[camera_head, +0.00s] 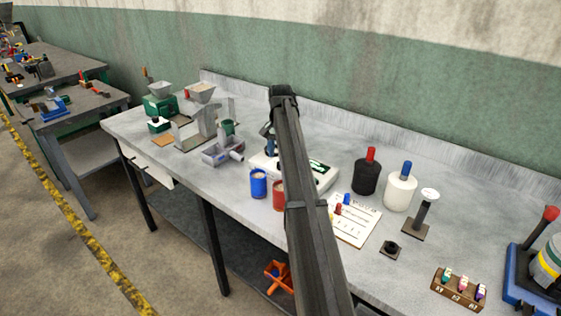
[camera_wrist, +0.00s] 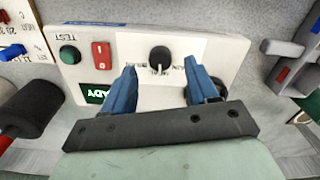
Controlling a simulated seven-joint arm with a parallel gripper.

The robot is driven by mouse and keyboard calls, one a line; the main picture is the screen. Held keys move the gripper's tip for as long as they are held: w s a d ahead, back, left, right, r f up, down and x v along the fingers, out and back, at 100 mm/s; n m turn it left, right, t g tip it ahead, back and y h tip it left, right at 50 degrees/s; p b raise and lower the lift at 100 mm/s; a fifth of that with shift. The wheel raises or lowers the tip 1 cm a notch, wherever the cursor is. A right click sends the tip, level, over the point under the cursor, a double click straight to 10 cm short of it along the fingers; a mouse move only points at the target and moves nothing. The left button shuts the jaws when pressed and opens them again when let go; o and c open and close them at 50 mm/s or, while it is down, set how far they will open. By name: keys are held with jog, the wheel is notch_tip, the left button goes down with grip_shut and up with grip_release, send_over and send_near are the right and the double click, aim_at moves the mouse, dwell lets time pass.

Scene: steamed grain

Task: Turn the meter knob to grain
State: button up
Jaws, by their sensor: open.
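The meter is a white box with a green display, partly hidden behind my arm in the head view (camera_head: 325,178); its panel fills the upper middle of the wrist view (camera_wrist: 135,101). The black round knob (camera_wrist: 160,54) sits on a white label plate, its pale pointer mark towards the bottom of the picture, at the middle of several upside-down labels too small to read surely. My gripper (camera_wrist: 163,69) is open, its blue fingers apart on either side below the knob, with nothing between them. In the head view the gripper (camera_head: 269,141) is largely hidden by my arm.
The panel also has a green TEST button (camera_wrist: 69,54), a red switch (camera_wrist: 102,55) and a lit display (camera_wrist: 95,95). Blue (camera_head: 259,183) and red (camera_head: 279,195) cups stand in front. Black (camera_head: 366,177) and white (camera_head: 400,192) bottles stand to the right.

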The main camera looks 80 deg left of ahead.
jog(key=shift+f, duration=1.9)
jog(key=shift+c, duration=0.4)
jog(key=c, duration=1)
jog(key=n, duration=0.4)
jog(key=shift+n, duration=0.3)
jog(key=n, duration=0.4)
jog(key=shift+w, duration=0.1)
jog(key=shift+n, duration=0.3)
